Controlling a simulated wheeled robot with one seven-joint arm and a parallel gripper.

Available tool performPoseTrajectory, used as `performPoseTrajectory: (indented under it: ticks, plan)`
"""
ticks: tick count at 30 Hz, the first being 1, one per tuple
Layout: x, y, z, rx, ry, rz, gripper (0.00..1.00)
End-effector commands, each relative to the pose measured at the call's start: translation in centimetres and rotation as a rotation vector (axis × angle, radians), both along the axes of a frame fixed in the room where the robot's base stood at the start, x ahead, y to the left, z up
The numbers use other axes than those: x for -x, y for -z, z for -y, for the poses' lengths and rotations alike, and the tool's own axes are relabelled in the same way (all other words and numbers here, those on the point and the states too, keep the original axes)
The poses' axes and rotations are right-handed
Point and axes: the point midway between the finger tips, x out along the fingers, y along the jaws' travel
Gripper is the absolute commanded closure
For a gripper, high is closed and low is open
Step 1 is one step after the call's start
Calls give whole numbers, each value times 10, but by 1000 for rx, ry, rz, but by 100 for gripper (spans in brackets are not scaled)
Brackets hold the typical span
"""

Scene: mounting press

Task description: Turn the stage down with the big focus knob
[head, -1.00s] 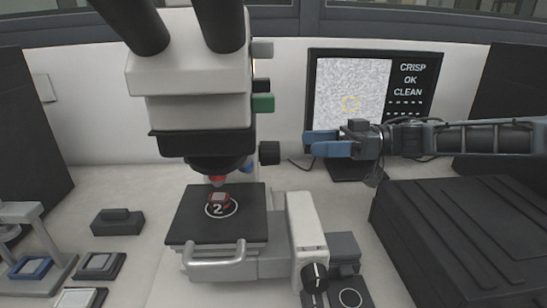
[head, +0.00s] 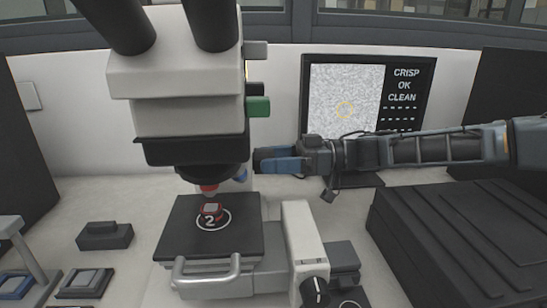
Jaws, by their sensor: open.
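The microscope (head: 175,75) stands at the left, with its black stage (head: 175,230) below the lens. A small red piece (head: 211,209) sits on the stage inside a white ring marked 2. My gripper (head: 260,160) is open, its blue fingers pointing left at the microscope's right side. The fingers are where the black side knob showed earlier; they largely hide it, and I cannot tell whether they touch it. Another black knob (head: 314,291) with a white mark sits low at the front, on the pale block right of the stage.
A monitor (head: 369,135) behind my arm shows grey speckle with a yellow ring and reads CRISP, OK, CLEAN. A dark ribbed box (head: 445,235) fills the right side. A silver handle (head: 207,282) sticks out at the stage's front. Small dark trays (head: 84,284) lie at the left.

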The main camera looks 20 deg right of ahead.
Motion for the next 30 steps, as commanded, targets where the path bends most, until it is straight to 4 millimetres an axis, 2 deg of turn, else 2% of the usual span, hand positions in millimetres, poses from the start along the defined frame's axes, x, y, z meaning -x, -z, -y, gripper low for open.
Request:
performPoseTrajectory:
  ticks: [6,23,30]
  plan:
    - [0,0,-1,0,0,0,21]
    - [-1,0,0,-1,1,0,73]
    - [-1,0,0,4,3,15,75]
